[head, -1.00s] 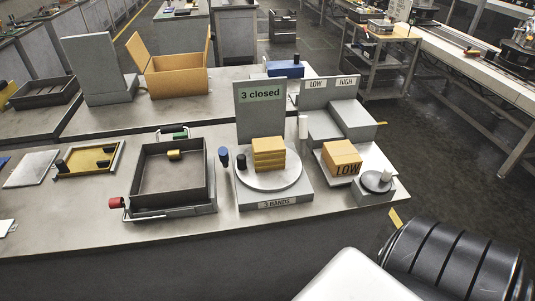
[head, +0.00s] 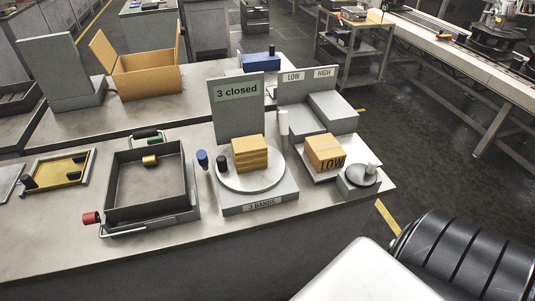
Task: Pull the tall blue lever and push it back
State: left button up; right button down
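A blue-topped lever (head: 202,159) stands upright at the left edge of the grey turntable stand (head: 232,208), right of the dark square tray. A shorter dark knob (head: 221,164) stands just right of it. How the lever's foot is mounted is too small to tell. Neither of my grippers shows in the head view, so nothing is seen touching the lever.
Stacked yellow blocks (head: 249,152) sit on the turntable. A "LOW" box (head: 324,151) is to the right. Bare bench lies along the front.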

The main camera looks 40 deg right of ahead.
aim_at(202, 156)
jog(key=i+z, duration=0.2)
jog(key=z, duration=0.15)
jog(key=i+z, duration=0.15)
jog(key=z, duration=0.2)
